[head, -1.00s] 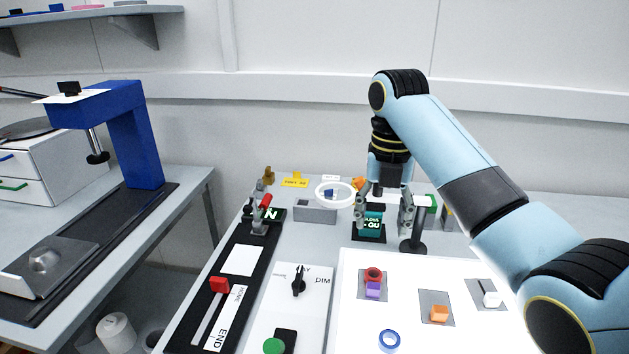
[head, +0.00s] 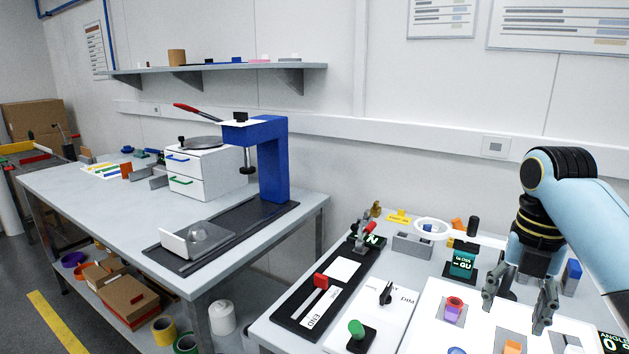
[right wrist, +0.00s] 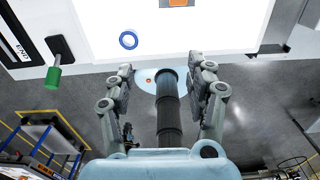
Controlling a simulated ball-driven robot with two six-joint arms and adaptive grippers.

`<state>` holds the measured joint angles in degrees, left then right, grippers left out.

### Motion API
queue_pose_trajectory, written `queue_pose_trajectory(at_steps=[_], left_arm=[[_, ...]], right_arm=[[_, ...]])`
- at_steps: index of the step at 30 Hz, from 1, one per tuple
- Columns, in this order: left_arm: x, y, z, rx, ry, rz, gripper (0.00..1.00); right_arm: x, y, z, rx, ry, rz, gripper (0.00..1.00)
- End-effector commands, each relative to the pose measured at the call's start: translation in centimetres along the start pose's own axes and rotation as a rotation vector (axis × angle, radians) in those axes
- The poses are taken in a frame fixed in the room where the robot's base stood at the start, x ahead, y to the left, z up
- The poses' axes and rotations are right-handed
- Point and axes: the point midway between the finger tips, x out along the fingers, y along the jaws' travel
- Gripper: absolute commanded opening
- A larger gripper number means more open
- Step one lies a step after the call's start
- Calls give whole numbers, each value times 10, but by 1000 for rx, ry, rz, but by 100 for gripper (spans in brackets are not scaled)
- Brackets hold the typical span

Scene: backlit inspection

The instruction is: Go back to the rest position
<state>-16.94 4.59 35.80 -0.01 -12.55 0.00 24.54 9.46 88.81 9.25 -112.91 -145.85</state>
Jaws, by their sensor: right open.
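My right gripper (head: 514,310) hangs from its light-blue arm at the right of the head view, fingers pointing down and apart. It is in front of part of the bright light panel (head: 432,300). In the right wrist view the gripper (right wrist: 160,75) shows its two fingers spread, with no work piece between them. My left gripper is in neither view.
The panel carries a purple block (head: 452,314), a red ring (head: 454,301), an orange block (head: 512,347) and a blue ring (right wrist: 128,40). A green knob (head: 356,328), red slider (head: 320,281) and display (head: 463,263) stand nearby. A blue press (head: 275,160) stands on the left table.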

Motion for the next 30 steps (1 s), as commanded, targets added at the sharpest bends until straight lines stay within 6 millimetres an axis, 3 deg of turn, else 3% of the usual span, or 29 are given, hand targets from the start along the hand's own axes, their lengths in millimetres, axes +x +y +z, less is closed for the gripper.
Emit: queue_pose_trajectory(at_steps=[11,17,24,30], left_arm=[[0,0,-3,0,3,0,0],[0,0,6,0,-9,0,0],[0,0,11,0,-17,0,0],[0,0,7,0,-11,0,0]], right_arm=[[23,-13,-27,291,-37,10,56],[39,-27,-54,571,-70,32,56],[56,-56,-112,1127,-110,112,56],[52,-84,-166,1681,-104,230,56]])
